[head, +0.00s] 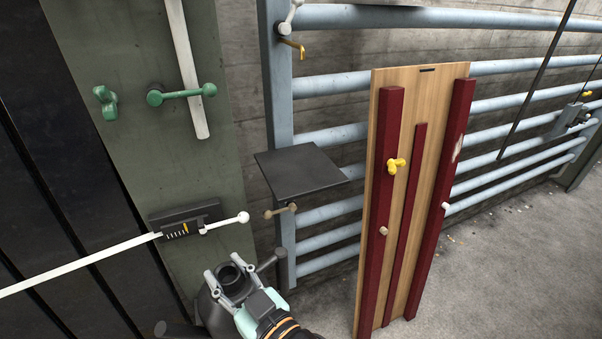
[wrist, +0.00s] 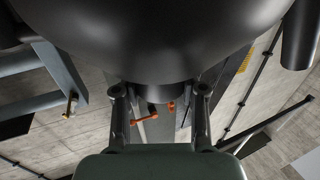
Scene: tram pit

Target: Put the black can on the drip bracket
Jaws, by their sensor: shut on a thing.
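The black can (head: 213,312) is at the bottom of the head view, partly hidden behind my gripper (head: 232,281). My gripper is shut on the can's narrow dark neck. In the wrist view the can's large round body (wrist: 165,35) fills the top, with its neck between the two fingertips (wrist: 160,97). The flat black plate that looks like the drip bracket (head: 302,171) sticks out level from the blue-grey rail post. The plate's top is bare. The can is below and left of the plate, apart from it.
A wooden board with dark red strips (head: 404,200) stands right of the plate. A green panel (head: 150,110) at left carries a green lever (head: 180,94) and a black box with white rods (head: 185,221). A small brown-knobbed lever (head: 281,210) sits just under the plate.

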